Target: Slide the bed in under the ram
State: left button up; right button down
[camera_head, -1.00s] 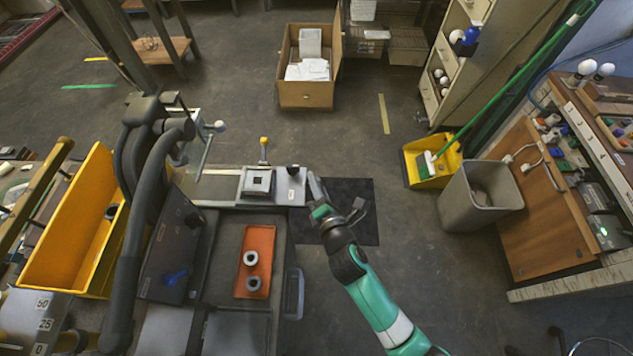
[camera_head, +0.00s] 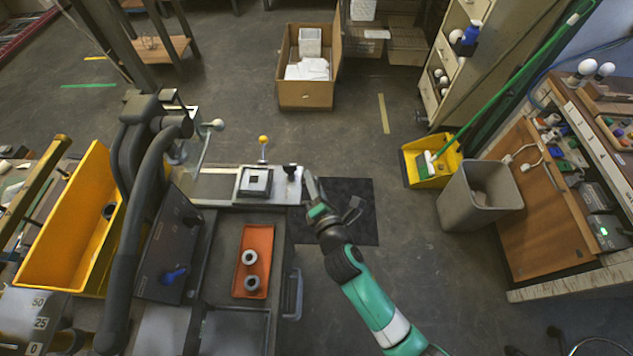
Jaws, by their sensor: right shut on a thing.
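The bed (camera_head: 275,186) is a pale metal slide plate on a rail (camera_head: 214,184). It carries a square dark-centred fixture (camera_head: 256,181) and a black knob (camera_head: 290,170) at its right end. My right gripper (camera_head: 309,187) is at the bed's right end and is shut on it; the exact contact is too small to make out. A crank with a pale ball (camera_head: 218,124) stands left of the bed, beside dark machinery. The ram is not clearly visible behind that machinery. My left gripper is not in view.
An orange tray (camera_head: 262,238) with two grey rings lies in front of the rail. A yellow-knobbed lever (camera_head: 263,140) stands just behind the bed. A yellow bin (camera_head: 73,225) is at the left. A dark floor mat (camera_head: 359,225) lies right of the bench.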

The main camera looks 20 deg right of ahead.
aim_at(301, 185)
jog(key=a, duration=0.1)
jog(key=w+a+f+b, duration=0.1)
jog(key=shift+w+a, duration=0.1)
jog(key=shift+a, duration=0.3)
jog(key=shift+w+a, duration=0.1)
jog(key=shift+a, duration=0.15)
jog(key=shift+d, duration=0.15)
jog(key=c, duration=0.9)
grip_release()
jog(key=shift+r, duration=0.1)
jog(key=shift+o, duration=0.2)
jog(key=shift+r, duration=0.1)
jog(key=shift+r, duration=0.15)
